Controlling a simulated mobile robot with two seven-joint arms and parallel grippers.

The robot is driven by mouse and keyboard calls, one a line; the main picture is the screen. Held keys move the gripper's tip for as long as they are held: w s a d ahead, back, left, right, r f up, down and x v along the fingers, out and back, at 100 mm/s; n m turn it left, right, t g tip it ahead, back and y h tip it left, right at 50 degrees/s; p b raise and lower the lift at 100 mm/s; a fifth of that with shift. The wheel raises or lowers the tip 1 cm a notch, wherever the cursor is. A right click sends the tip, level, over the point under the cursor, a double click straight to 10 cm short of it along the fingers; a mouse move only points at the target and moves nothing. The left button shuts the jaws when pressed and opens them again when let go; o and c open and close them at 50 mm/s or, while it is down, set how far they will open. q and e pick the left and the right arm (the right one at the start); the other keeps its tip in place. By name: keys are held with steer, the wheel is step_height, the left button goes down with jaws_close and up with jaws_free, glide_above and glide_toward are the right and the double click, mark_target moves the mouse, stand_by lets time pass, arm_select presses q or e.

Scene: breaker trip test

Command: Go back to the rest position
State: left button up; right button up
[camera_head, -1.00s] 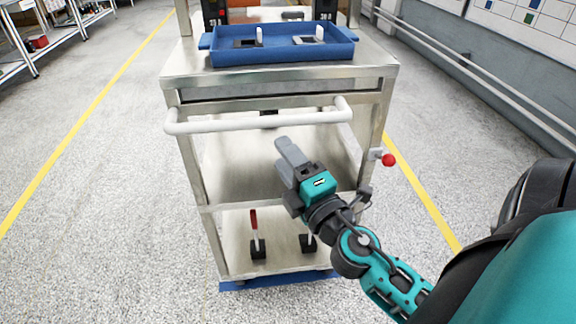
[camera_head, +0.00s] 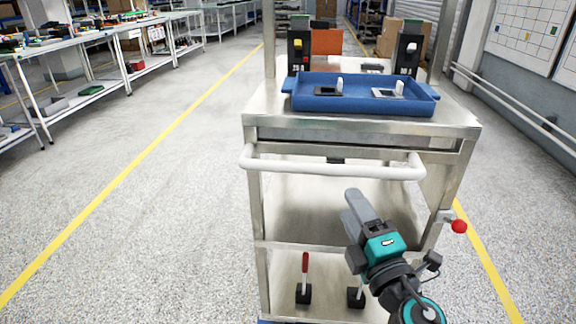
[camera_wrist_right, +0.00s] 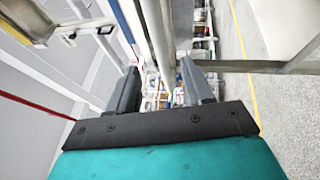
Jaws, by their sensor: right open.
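My right gripper (camera_head: 358,212) is in front of the metal cart (camera_head: 262,200), below its white push handle (camera_head: 330,167). In the right wrist view its two grey fingers (camera_wrist_right: 160,90) stand apart with nothing held between them. A blue tray (camera_head: 365,105) rests on the cart top and holds two small dark items with white upright parts, one at the left (camera_head: 329,90) and one at the right (camera_head: 388,93). My left gripper is not in view.
Two dark breaker units, left (camera_head: 301,55) and right (camera_head: 407,55), stand behind the tray. A red knob (camera_head: 459,226) sticks out at the cart's right side. A red-handled lever (camera_head: 305,268) stands on the lower shelf. Workbenches (camera_head: 90,45) line the left; the floor between is clear.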

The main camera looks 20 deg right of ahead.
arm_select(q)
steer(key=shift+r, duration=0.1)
arm_select(e)
steer(key=s+a+f+m+g+y+p, duration=0.2)
steer(key=s+a+f+m+g+p, duration=0.2)
steer(key=f+m, duration=0.3)
steer(key=s+a+f+m+g+y+p, duration=0.3)
steer(key=s+a+f+m+g+p, duration=0.1)
steer(key=a+f+m+p, duration=0.3)
steer(key=shift+s+a+f+m+g, duration=0.15)
steer(key=shift+a+f+m+g, duration=0.15)
steer(key=shift+f+g, duration=0.15)
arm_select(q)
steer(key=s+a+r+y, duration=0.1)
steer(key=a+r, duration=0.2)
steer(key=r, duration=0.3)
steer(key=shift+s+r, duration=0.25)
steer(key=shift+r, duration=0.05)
arm_select(e)
steer(key=shift+c, duration=0.4)
steer(key=shift+c, duration=0.4)
steer(key=shift+d, duration=0.1)
